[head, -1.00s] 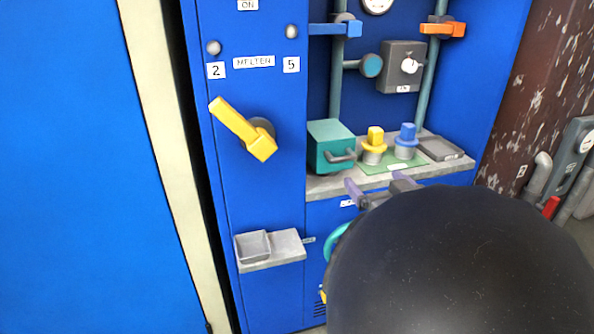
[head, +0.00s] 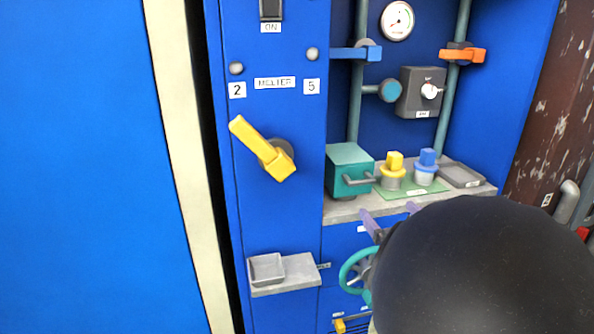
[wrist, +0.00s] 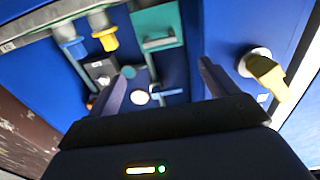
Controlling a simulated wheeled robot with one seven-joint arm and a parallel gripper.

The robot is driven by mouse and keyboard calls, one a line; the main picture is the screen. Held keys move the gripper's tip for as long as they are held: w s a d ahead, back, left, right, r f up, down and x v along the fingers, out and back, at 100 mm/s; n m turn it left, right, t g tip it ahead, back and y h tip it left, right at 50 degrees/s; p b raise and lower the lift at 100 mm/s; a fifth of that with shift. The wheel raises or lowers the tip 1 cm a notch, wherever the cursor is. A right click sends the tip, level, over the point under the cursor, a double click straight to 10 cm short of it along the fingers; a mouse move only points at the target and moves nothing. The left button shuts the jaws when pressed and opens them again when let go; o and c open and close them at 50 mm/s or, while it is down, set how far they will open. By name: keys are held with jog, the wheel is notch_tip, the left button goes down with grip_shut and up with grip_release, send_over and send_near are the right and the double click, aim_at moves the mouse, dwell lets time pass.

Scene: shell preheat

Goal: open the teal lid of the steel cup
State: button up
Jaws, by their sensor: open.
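A teal box-shaped piece (head: 349,158) with a grey bar handle sits at the left end of the grey shelf, with a small grey rounded part showing under it. It also shows in the wrist view (wrist: 157,27). I cannot make out a separate steel cup with a teal lid; whether the teal piece is that lid is unclear. My gripper (head: 390,213) is open, its purple fingers in front of and below the shelf edge, apart from the teal piece. In the wrist view the gripper (wrist: 164,74) shows nothing between its fingertips. My dark arm hides the lower right.
Cups with a yellow plug (head: 393,168) and a blue plug (head: 426,166) stand on a green mat beside the teal piece. A yellow lever (head: 262,148) sticks out at left. A grey ledge (head: 300,276) and teal handwheel (head: 347,268) are lower. Pipes rise behind.

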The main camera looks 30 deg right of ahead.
aim_at(363, 182)
jog(key=p+x, duration=0.5)
jog(key=x, duration=0.8)
jog(key=shift+d+f, duration=0.1)
jog(key=shift+f, duration=0.05)
jog(key=shift+w+d, duration=0.15)
jog(key=shift+w, duration=0.4)
jog(key=shift+c, duration=0.3)
jog(key=c, duration=1.3)
jog(key=shift+r, duration=0.25)
